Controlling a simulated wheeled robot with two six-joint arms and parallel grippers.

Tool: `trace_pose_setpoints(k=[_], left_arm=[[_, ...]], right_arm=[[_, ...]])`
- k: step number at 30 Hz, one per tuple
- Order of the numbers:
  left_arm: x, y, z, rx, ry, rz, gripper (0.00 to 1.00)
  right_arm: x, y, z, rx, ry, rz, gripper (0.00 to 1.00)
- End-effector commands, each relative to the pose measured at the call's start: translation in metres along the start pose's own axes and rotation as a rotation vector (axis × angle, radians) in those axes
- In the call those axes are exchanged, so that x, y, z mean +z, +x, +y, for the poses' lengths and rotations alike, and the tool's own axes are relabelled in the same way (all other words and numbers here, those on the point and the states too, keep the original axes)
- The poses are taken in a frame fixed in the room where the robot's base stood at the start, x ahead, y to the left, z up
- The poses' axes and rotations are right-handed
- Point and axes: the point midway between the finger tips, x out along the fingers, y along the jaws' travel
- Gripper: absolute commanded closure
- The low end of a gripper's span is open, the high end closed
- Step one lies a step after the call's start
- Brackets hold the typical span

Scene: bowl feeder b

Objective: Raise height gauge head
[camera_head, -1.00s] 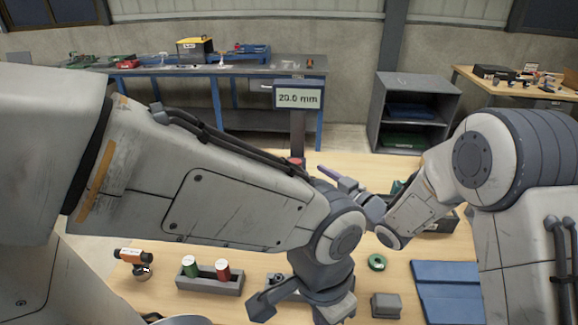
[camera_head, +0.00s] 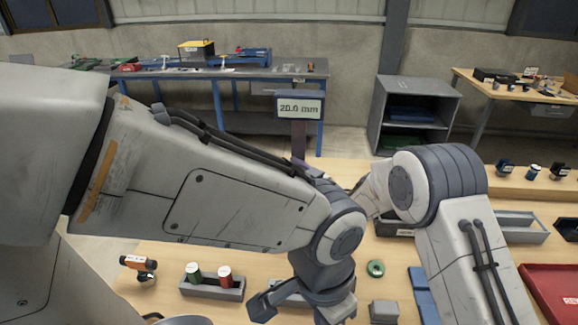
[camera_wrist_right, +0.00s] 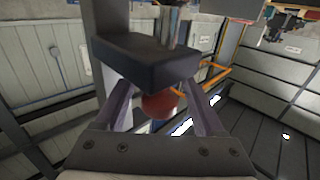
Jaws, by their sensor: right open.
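The height gauge's display (camera_head: 299,108) reads 20.0 mm on top of its dark upright column in the head view; my left arm hides its lower part. In the right wrist view, the dark block of the gauge head (camera_wrist_right: 145,62) is close in front, with a round red knob (camera_wrist_right: 160,104) below it. My right gripper (camera_wrist_right: 162,92) is open, one finger on each side of the knob; I cannot tell whether they touch it. In the head view it is mostly hidden behind my left arm. My left gripper (camera_head: 298,308) is open and empty, low over the bench.
On the bench (camera_head: 205,262) are a holder (camera_head: 212,288) with green and red cylinders, an orange-black tool (camera_head: 139,265), a green ring (camera_head: 375,268) and a grey block (camera_head: 384,311). A red tray (camera_head: 556,290) lies at right. My left arm spans the front.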

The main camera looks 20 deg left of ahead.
Motion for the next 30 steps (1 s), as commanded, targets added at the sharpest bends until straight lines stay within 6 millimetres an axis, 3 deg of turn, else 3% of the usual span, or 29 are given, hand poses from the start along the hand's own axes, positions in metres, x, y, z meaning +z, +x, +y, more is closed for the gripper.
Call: trace_pose_setpoints(k=[4,5,9,10,30], left_arm=[[0.0,0.0002,0.0,0.0,0.0,0.0,1.0],[0.0,0.0002,0.0,0.0,0.0,0.0,1.0],[0.0,0.0002,0.0,0.0,0.0,0.0,1.0],[0.0,0.0002,0.0,0.0,0.0,0.0,1.0],[0.0,0.0002,0.0,0.0,0.0,0.0,1.0]], right_arm=[[0.0001,-0.0001,0.0,0.0,0.0,0.0,0.29],[0.0001,-0.0001,0.0001,0.0,0.0,0.0,0.37],[0.0,-0.0003,0.0001,0.0,0.0,0.0,0.91],[-0.0001,-0.0003,0.0001,0.0,0.0,0.0,1.0],[-0.0004,-0.0004,0.0003,0.001,0.0,0.001,1.0]])
